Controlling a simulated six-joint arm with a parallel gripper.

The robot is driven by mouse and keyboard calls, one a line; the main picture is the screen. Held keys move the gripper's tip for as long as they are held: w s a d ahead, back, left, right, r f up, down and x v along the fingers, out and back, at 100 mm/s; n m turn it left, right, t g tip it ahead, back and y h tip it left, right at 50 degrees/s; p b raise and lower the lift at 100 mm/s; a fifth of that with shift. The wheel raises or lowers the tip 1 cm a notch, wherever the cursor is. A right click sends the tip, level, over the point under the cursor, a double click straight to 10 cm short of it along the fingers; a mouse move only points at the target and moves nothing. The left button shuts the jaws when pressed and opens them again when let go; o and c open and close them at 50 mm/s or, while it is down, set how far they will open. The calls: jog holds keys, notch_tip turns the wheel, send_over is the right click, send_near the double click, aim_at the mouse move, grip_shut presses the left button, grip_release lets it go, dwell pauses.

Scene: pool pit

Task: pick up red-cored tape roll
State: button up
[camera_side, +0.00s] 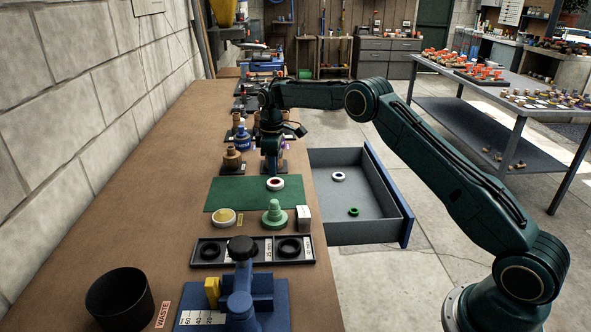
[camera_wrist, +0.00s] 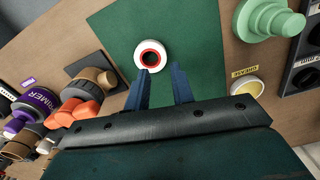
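The red-cored tape roll (camera_side: 275,188) is a white ring with a red inner band around a dark hole. It lies flat on the green mat (camera_side: 232,195). In the wrist view the tape roll (camera_wrist: 139,57) is just beyond my fingertips, nearer the left one. My gripper (camera_wrist: 160,73) has two blue fingers apart with only green mat visible between them. In the side view my gripper (camera_side: 271,170) points down just behind the tape roll. I cannot tell its exact height above the mat.
A green stepped part (camera_side: 274,215), a round yellow-topped tin (camera_side: 223,217) and a white block (camera_side: 303,218) stand near the mat's front edge. A black tray (camera_side: 209,251) holds dark rings. An open drawer (camera_side: 376,215) holds two rings. Bottles and fittings (camera_wrist: 85,105) crowd the wrist view's left.

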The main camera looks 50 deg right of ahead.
aim_at(274, 181)
jog(key=shift+f, duration=0.15)
jog(key=shift+s+a+f, duration=0.1)
jog(key=shift+f, duration=2.45)
grip_shut()
